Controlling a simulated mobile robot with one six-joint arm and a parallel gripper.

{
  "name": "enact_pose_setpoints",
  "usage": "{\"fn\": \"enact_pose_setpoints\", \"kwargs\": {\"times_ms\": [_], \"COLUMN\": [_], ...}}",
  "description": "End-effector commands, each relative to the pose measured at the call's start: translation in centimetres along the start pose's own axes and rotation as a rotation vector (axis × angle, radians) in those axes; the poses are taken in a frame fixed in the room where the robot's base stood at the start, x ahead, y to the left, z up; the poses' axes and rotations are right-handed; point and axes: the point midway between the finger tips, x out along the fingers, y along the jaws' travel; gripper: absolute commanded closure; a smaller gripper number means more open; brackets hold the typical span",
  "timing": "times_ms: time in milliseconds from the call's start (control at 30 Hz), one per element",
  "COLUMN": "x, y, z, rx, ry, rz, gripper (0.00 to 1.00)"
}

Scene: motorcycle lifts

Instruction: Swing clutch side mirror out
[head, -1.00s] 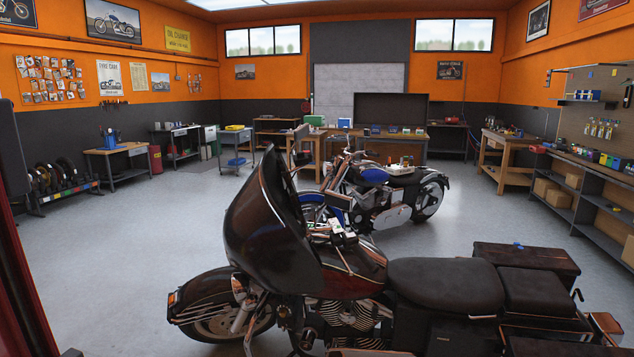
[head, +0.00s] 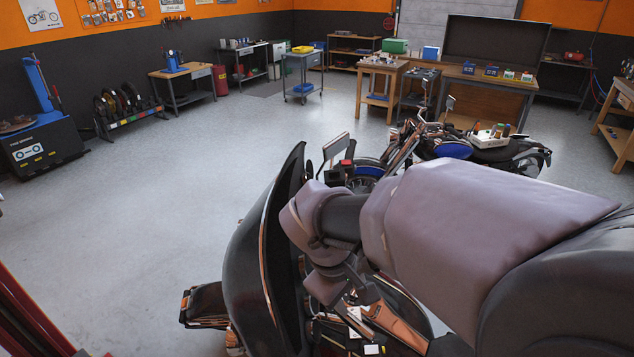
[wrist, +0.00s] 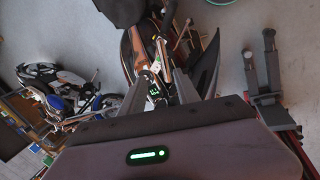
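The dark motorcycle with the big fairing (head: 262,262) stands in front of me, its front to the left. A rectangular mirror (head: 335,148) stands above the handlebar area behind the fairing; I cannot tell whether it is the clutch-side one. My arm covers much of the handlebar and seat. In the wrist view, my gripper (wrist: 160,76) points at the cockpit beside the black fairing (wrist: 206,68). Its two fingers are apart, with bike parts showing in the gap. No mirror is clearly made out between them. In the head view the fingers cannot be made out.
A blue motorcycle (head: 455,150) stands just behind. A tyre machine (head: 40,140) and a tyre rack (head: 125,112) are at the left. The floor left of the fairing is clear.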

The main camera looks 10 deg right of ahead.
Motion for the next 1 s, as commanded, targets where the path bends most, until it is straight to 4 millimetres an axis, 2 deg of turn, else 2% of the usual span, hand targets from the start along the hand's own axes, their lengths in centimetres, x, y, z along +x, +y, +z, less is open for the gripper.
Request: {"fn": "enact_pose_setpoints", "kwargs": {"times_ms": [67, 167, 400, 600, 800, 1000], "x": [0.9, 3.3, 10.5, 15.0, 17.2, 17.4], "y": [0.0, -0.1, -0.2, -0.2, -0.1, 0.0], "z": [0.0, 0.1, 0.1, 0.1, 0.1, 0.0], "rx": [-0.004, -0.002, -0.001, -0.001, 0.000, 0.001], "ry": [-0.003, -0.005, -0.005, -0.003, -0.001, 0.001], "rz": [0.001, -0.001, -0.002, -0.002, 0.000, 0.000], "gripper": [0.62, 0.62, 0.62, 0.62, 0.62, 0.62]}}
